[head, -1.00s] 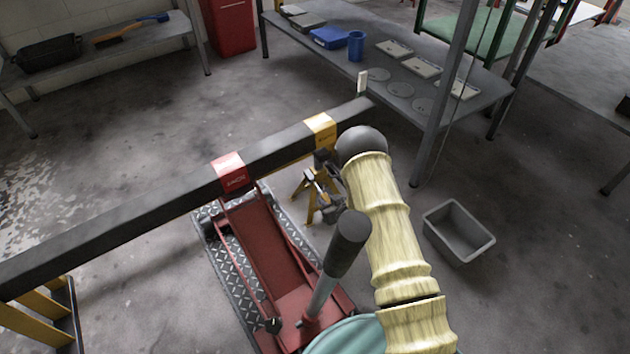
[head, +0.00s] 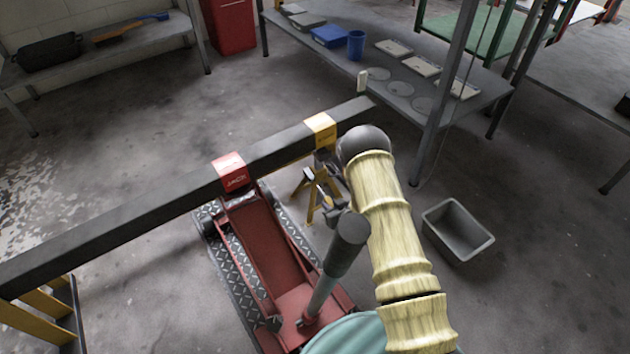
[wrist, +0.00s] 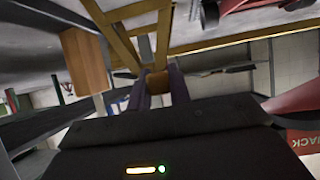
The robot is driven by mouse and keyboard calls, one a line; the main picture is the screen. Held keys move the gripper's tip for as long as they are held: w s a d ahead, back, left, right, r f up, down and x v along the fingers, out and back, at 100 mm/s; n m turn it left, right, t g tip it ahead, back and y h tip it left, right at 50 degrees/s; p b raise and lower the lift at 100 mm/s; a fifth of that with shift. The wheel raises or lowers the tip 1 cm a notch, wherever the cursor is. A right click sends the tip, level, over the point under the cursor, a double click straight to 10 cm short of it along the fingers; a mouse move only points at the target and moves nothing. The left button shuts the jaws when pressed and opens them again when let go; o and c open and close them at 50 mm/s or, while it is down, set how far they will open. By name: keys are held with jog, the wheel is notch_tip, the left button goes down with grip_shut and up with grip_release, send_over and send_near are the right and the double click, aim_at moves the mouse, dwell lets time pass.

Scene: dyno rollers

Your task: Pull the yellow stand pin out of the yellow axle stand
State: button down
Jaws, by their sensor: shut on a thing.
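The yellow axle stand (head: 312,190) stands on the floor under the dark beam's far end. Its yellow frame (wrist: 122,42) fills the upper left of the wrist view. My gripper (wrist: 158,72) is shut on a small brownish-yellow piece, which I take to be the yellow stand pin (wrist: 158,84). In the head view, my gripper is partly hidden behind the jack handle, just right of and nearer than the stand. The pin cannot be made out there. I cannot tell whether its far end is still in the stand.
A red floor jack (head: 265,250) stands left of my arm, its handle (head: 347,245) close to my gripper. The long dark beam (head: 120,215) crosses above. A grey bin (head: 458,230) sits on the floor at right. A metal bench (head: 400,85) stands behind.

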jog(key=shift+r+p+v, duration=0.2)
jog(key=shift+p+v, duration=0.8)
jog(key=shift+v, duration=0.25)
jog(key=shift+r+p+v, duration=0.15)
jog(key=shift+p+v, duration=0.8)
jog(key=shift+v, duration=0.25)
jog(key=shift+w+a, duration=0.1)
jog(key=shift+w, duration=0.05)
jog(key=shift+f, duration=0.1)
